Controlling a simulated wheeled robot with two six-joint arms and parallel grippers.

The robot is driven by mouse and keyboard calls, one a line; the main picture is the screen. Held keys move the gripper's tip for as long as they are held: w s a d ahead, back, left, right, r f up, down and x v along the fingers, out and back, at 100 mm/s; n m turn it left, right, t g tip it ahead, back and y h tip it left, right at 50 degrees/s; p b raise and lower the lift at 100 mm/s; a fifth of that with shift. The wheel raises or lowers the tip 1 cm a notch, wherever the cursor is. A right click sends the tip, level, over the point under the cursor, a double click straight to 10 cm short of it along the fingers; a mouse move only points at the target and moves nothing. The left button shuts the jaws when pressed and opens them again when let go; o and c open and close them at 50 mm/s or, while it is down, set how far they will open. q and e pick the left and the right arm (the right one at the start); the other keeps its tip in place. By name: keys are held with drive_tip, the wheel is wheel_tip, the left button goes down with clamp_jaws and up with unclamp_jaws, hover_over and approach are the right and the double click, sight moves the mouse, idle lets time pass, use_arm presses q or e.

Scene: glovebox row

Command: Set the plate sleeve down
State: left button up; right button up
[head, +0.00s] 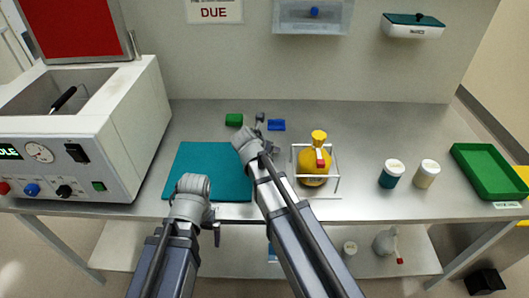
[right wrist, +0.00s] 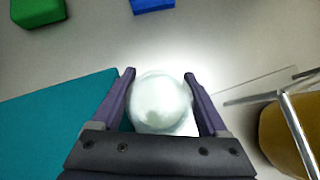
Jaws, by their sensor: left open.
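A pale, glassy round thing, which I take to be the plate sleeve (right wrist: 160,100), fills the gap between the fingers of my right gripper (right wrist: 160,80) in the right wrist view. The fingers lie against its sides. I cannot tell whether it touches the bench below. In the head view my right gripper (head: 260,124) is over the bench, between the teal mat and the wire rack, and the sleeve is hidden there. My left gripper (head: 215,230) is open, low at the mat's front edge, with nothing seen in it.
The teal mat (head: 205,172) lies left of my right arm. A wire rack (head: 337,170) with a yellow flask (head: 313,165) stands close on the right. Green (head: 234,120) and blue (head: 276,125) blocks lie behind. Two jars (head: 391,175) and a green tray (head: 490,170) are farther right.

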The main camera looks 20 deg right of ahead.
drive_tip(key=c, duration=0.9)
drive_tip(key=shift+r, duration=0.15)
wheel_tip(320, 180, up, 10)
drive_tip(key=p, duration=1)
